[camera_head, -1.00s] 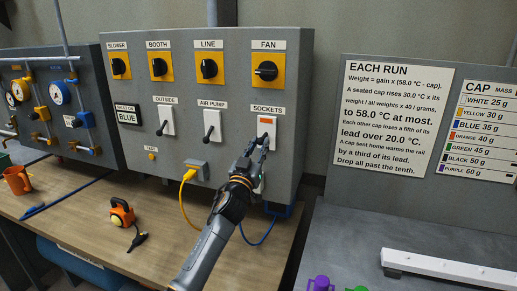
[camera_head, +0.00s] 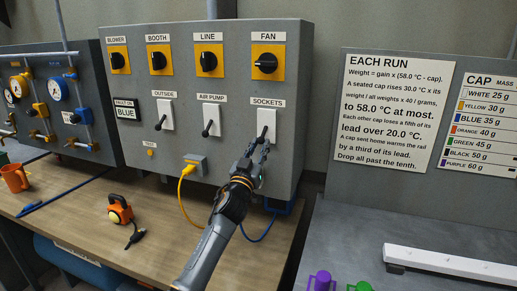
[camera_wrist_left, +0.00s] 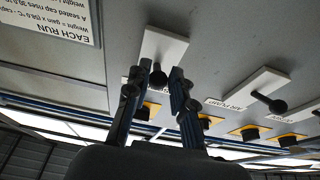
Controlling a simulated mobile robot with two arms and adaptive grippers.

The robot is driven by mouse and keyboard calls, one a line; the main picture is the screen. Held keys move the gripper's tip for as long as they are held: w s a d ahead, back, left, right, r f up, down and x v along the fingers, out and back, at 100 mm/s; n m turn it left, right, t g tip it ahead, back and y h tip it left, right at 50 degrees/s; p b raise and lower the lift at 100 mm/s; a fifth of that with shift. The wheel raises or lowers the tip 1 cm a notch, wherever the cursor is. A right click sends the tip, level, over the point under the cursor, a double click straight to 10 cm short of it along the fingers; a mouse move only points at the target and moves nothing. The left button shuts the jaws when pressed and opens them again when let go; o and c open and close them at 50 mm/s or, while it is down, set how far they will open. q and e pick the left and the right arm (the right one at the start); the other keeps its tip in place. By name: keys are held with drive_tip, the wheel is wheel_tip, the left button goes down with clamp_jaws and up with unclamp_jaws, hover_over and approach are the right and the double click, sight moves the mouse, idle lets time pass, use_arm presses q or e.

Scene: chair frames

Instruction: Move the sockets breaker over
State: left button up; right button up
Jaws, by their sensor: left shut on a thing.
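The sockets breaker (camera_head: 267,120) is a white plate with a black lever, under the SOCKETS label on the grey panel. Its lever points down, and no orange patch shows on the plate. My left gripper (camera_head: 258,151) is at the lower end of this lever. In the left wrist view the white plate (camera_wrist_left: 163,46) is just beyond the fingertips, and the black lever knob (camera_wrist_left: 157,78) shows between the two fingers (camera_wrist_left: 160,75). The gripper is shut on the lever. My right gripper is not in view.
The air pump breaker (camera_head: 211,122) and outside breaker (camera_head: 164,118) stand to the left, levers down. Black rotary switches, including the fan switch (camera_head: 265,63), are above. A yellow plug (camera_head: 188,170) and blue cable (camera_head: 262,228) are below.

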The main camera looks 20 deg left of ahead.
use_arm(q)
drive_tip(key=shift+f, duration=0.2)
drive_tip(key=shift+w+f+b, duration=0.15)
drive_tip(key=shift+f+b, duration=0.1)
drive_tip(key=shift+b, duration=0.1)
drive_tip(key=o, duration=0.9)
drive_tip(key=shift+w, duration=0.2)
drive_tip(key=shift+s, duration=0.15)
